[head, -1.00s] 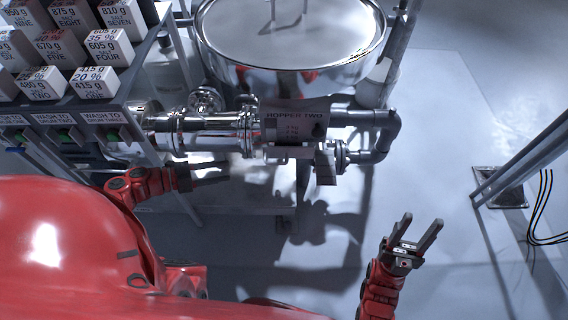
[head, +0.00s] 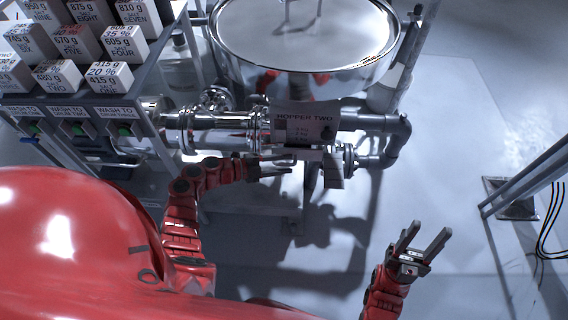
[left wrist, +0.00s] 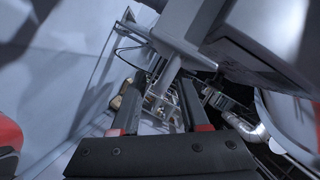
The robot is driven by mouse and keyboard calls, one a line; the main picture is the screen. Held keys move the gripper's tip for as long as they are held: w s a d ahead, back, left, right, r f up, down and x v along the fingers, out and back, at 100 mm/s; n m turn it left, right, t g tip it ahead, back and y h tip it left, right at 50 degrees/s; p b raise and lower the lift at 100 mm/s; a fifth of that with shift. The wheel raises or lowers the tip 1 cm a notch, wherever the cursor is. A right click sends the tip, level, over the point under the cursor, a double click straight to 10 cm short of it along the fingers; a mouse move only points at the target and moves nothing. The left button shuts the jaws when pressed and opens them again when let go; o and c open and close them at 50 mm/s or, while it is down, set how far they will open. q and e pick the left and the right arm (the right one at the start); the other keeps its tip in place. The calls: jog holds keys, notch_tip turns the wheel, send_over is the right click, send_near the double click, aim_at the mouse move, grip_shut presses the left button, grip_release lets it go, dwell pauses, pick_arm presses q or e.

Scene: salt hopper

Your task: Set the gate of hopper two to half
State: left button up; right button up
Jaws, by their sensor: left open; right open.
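The HOPPER TWO label plate (head: 306,118) hangs on the shiny metal pipework (head: 215,130) below a large round lidded vessel (head: 305,35). A small grey plate (head: 333,170), perhaps the gate's handle, hangs under the label's right side. My left gripper (head: 290,165) is open and empty, just left of that grey plate and below the label. In the left wrist view its fingers (left wrist: 160,112) stand apart, with a grey bar and block (left wrist: 172,68) ahead of them. Whether they touch is unclear. My right gripper (head: 424,240) is open and empty over the floor at right. The gate's setting is unreadable.
A rack of labelled boxes (head: 110,77) stands at upper left, with WASH TO switches (head: 75,128) along its front. A grey elbow pipe (head: 397,140) bounds the pipework on the right. The floor (head: 450,150) at right is open up to a slanted metal frame (head: 525,180).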

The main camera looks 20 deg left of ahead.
pick_arm(q)
jog(key=shift+d, duration=0.1)
grip_shut()
jog(key=shift+s+d, duration=0.1)
dwell(1.3)
